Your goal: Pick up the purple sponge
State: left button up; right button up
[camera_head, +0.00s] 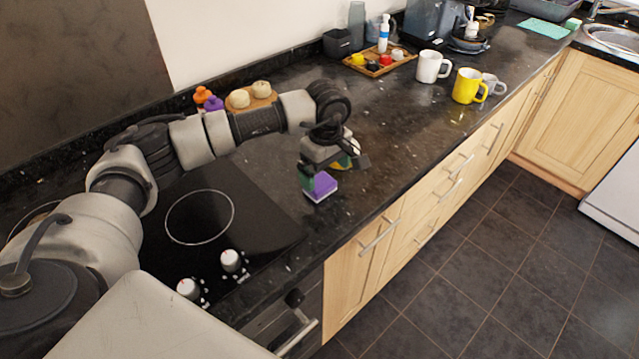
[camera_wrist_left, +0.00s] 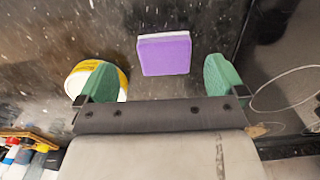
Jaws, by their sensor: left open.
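The purple sponge (camera_head: 321,186) with a pale layer lies on the dark granite counter, right of the cooktop and near the front edge. In the left wrist view the sponge (camera_wrist_left: 164,54) lies ahead of and between the two green fingertips, apart from both. My left gripper (camera_head: 331,166) is open and empty, just over and behind the sponge in the head view; it also shows in the left wrist view (camera_wrist_left: 158,82). The head view does not show the exact height gap. My right gripper is not in view.
A yellow and white round object (camera_wrist_left: 88,78) sits partly behind one left finger. The cooktop (camera_head: 215,222) with knobs is at left. A white mug (camera_head: 428,67), a yellow mug (camera_head: 467,86) and a wooden tray (camera_head: 372,70) stand farther back. Counter between is clear.

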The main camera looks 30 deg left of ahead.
aim_at(325, 186)
pick_arm(q)
jog(key=f+p, duration=0.1)
jog(key=s+f, duration=0.1)
jog(key=f, duration=0.1)
jog(key=shift+d+f+p, duration=0.2)
jog(key=shift+p, duration=0.15)
jog(key=shift+f, duration=0.65)
jog(key=shift+w+a+f, duration=0.1)
jog(key=shift+w+f, duration=0.05)
jog(key=c, duration=1)
